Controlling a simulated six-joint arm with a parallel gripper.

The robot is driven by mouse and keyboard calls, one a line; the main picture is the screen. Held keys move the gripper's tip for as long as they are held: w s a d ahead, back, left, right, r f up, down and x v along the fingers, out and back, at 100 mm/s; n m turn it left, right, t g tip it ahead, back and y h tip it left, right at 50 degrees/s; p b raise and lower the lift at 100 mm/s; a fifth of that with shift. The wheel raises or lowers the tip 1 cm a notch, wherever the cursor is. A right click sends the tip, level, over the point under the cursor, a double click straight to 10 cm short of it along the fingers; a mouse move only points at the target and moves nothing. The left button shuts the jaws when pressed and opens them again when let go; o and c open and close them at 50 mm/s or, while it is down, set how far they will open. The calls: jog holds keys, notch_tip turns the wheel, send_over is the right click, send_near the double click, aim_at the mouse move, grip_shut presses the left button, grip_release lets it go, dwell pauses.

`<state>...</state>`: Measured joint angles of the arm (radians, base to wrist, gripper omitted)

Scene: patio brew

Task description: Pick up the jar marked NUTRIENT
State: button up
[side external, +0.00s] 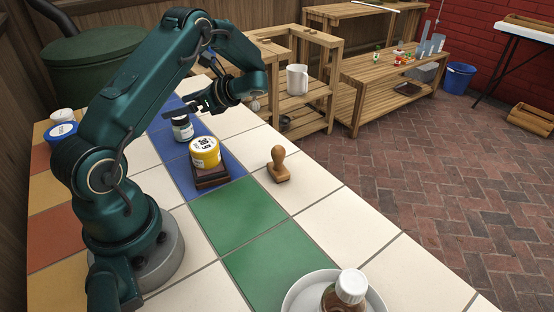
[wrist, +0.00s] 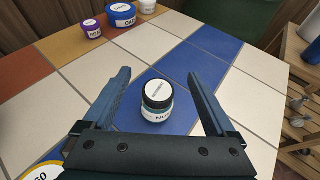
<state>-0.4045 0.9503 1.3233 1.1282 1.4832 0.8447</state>
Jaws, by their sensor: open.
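The NUTRIENT jar (wrist: 157,101) has a white top label with a dark rim and a teal-and-white side label. It stands upright on a blue tile. In the wrist view it sits between my open gripper fingers (wrist: 166,88), apart from both. In the side external view the jar (side external: 182,130) stands just below my gripper (side external: 192,112), which partly covers its top. Nothing is held in the fingers.
A wooden stamp (side external: 278,166) is to the right. A bottle (side external: 344,291) stands in a white dish at the front. A blue-lidded tub (wrist: 121,15) is at the far edge.

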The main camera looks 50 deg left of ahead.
aim_at(186, 117)
notch_tip(186, 117, down, 3)
jog(key=shift+f, duration=0.1)
jog(key=shift+s+a+f, duration=0.1)
jog(key=shift+a+f, duration=0.05)
jog(key=shift+f, duration=0.05)
jog(key=shift+x, duration=2.35)
grip_shut()
jog(key=shift+r, duration=0.15)
